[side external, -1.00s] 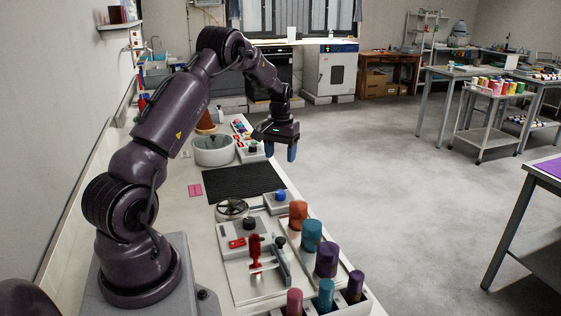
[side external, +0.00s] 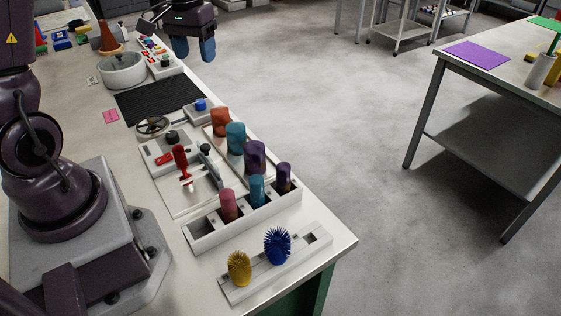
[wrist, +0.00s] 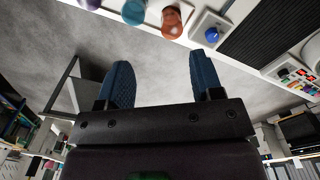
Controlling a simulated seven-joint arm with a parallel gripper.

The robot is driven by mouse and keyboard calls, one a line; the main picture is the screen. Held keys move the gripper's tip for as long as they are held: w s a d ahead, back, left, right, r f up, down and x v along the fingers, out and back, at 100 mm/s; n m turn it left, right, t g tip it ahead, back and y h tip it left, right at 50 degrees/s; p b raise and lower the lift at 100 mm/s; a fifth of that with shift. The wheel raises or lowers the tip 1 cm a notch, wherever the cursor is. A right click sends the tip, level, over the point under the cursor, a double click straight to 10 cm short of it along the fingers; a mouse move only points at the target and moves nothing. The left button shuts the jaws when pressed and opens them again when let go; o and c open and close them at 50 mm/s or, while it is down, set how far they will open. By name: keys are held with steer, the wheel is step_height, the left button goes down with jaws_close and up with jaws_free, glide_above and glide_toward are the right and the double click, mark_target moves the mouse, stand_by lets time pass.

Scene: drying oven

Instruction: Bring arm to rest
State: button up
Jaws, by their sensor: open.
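My gripper (side external: 193,48) is at the top of the side external view, past the right edge of the bench, with its blue fingers pointing down. In the wrist view my gripper (wrist: 157,82) shows two blue fingers wide apart with nothing between them. It is open and empty. It hangs clear of the bench and of the things on it, with grey floor behind it. Most of my arm above the gripper is cut off by the top of the side external view.
The bench (side external: 110,165) holds a black ribbed mat (side external: 160,98), a white bowl (side external: 122,70), a white rack (side external: 205,236) with coloured cylinders, and a tray (side external: 233,288) with a yellow and a blue spiky piece. A side table (side external: 505,85) stands right. The floor between is clear.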

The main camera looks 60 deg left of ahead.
steer(key=s+d+r+m+t, duration=0.2)
steer(key=s+d+r, duration=0.3)
steer(key=d, duration=0.4)
steer(key=s+d+r+m+t, duration=0.3)
steer(key=s+d+r+m, duration=0.1)
steer(key=d, duration=0.6)
steer(key=shift+s+d+r+m, duration=0.35)
steer(key=shift+s+r, duration=0.2)
steer(key=shift+s, duration=0.85)
